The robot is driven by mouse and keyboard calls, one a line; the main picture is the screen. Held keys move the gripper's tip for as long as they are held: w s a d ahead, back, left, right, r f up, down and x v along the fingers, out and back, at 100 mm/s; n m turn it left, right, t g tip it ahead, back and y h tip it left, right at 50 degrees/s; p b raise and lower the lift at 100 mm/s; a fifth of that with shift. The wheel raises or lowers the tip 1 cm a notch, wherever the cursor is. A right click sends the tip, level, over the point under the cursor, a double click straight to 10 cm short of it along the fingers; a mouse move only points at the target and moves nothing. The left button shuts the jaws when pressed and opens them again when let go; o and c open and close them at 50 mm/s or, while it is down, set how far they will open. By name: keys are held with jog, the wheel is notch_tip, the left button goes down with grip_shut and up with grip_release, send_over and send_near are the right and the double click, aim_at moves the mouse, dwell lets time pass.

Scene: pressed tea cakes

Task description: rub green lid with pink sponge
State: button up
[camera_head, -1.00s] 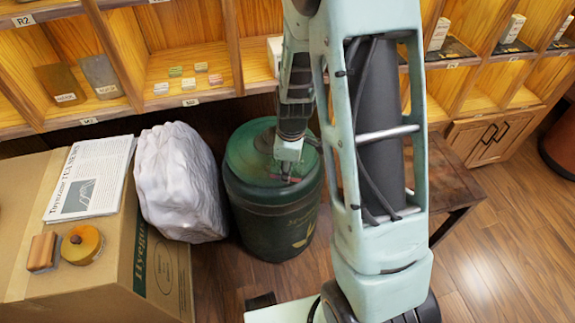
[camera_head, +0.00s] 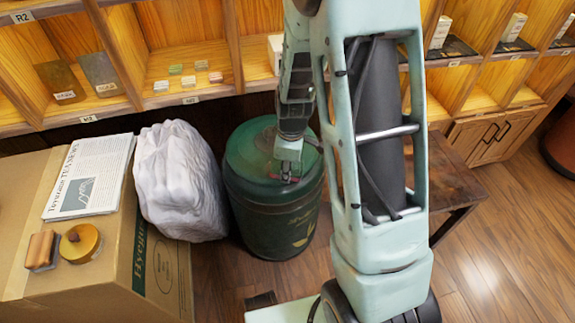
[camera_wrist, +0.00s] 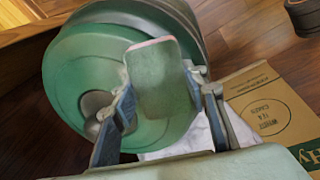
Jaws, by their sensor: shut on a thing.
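The green lid (camera_head: 245,152) tops a dark green drum (camera_head: 262,222) on the floor. In the wrist view the lid (camera_wrist: 72,65) is a round green disc with a dark grey knob near its middle. My gripper (camera_head: 286,172) is over the right part of the lid in the head view. In the wrist view my gripper (camera_wrist: 160,98) is shut on a flat block, the sponge (camera_wrist: 163,80), whose face looks grey-green and whose far edge is pink. The sponge overlaps the lid; I cannot tell whether it touches it.
A pale wrapped bundle (camera_head: 178,185) stands left of the drum. A cardboard box (camera_head: 125,270) beyond it carries a newspaper (camera_head: 92,178), a brown block (camera_head: 42,250) and a round yellow-brown object (camera_head: 80,243). Wooden shelves (camera_head: 150,60) are behind, and a dark table (camera_head: 450,180) is right.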

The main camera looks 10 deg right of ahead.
aim_at(276, 169)
jog(key=shift+w+f+b, duration=0.15)
jog(key=shift+f+b, duration=0.4)
jog(key=shift+f, duration=0.15)
jog(key=shift+w, duration=0.1)
jog(key=shift+w+r, duration=0.2)
jog(key=shift+w, duration=0.5)
jog(key=shift+w+r, duration=0.15)
jog(key=shift+w, duration=0.55)
jog(key=shift+w+a+r+p, duration=0.1)
jog(key=shift+w+r+p, duration=0.05)
jog(key=shift+w, duration=0.7)
jog(key=shift+w+r+p, duration=0.1)
jog(key=shift+w+p, duration=0.05)
jog(key=shift+w, duration=0.65)
